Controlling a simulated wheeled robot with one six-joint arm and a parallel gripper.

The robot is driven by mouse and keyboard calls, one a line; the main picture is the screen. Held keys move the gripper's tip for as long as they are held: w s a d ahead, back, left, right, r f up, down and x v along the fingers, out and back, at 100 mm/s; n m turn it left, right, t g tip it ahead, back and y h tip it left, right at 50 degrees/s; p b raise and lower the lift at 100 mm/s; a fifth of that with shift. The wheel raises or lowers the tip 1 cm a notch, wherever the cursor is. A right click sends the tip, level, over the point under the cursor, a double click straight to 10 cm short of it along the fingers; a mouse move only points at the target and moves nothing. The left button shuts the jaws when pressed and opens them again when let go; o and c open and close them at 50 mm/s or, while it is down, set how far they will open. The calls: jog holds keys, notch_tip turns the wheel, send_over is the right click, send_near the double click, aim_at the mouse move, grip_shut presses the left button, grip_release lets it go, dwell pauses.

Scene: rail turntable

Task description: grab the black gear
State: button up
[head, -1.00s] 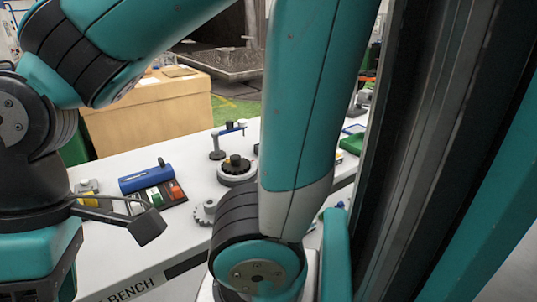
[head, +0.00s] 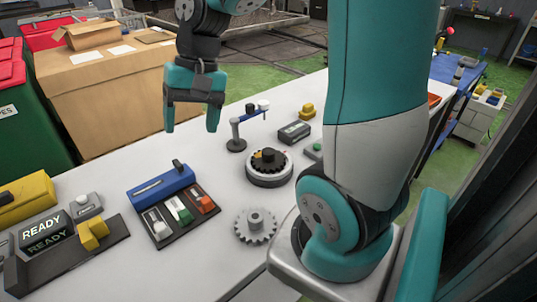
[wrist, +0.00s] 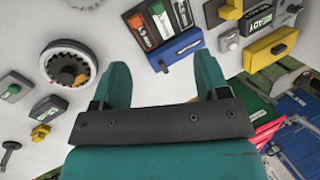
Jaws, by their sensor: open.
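The black gear (head: 267,158) lies flat on a round turntable (head: 270,181) with a pale rim, near the middle of the white bench in the head view. A dark hub stands up at its centre, and small orange and yellow bits show on it. In the wrist view the black gear (wrist: 67,67) is on the left, inside the pale ring. My gripper (head: 191,118) is open and empty, pointing down above the bench's far side, left of the gear and apart from it. Its two teal fingers also show in the wrist view (wrist: 161,75).
A grey gear (head: 255,228) lies in front of the turntable. A post with a blue arm (head: 237,135) stands just behind it. A READY display (head: 43,230) stands farther left.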

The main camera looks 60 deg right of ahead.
jog(key=w+d+m+p, duration=0.1)
jog(key=d+m, duration=0.7)
jog(key=d, duration=0.6)
jog(key=m+p, duration=0.1)
jog(key=m, duration=0.7)
send_near(269, 151)
jog(key=shift+t+y, duration=0.3)
jog(key=shift+t, duration=0.1)
jog(key=f, duration=0.1)
jog(key=f+p, duration=0.1)
jog(key=f, duration=0.2)
jog(key=shift+s+a+f, duration=0.2)
jog(key=shift+a, duration=0.2)
jog(key=p+x, duration=0.2)
jog(key=x, duration=0.2)
jog(key=shift+w+a, duration=0.15)
jog(key=shift+a, duration=0.05)
jog(key=shift+a+f, duration=0.15)
jog(key=shift+f, duration=0.45)
grip_shut()
jog(key=shift+r, duration=0.1)
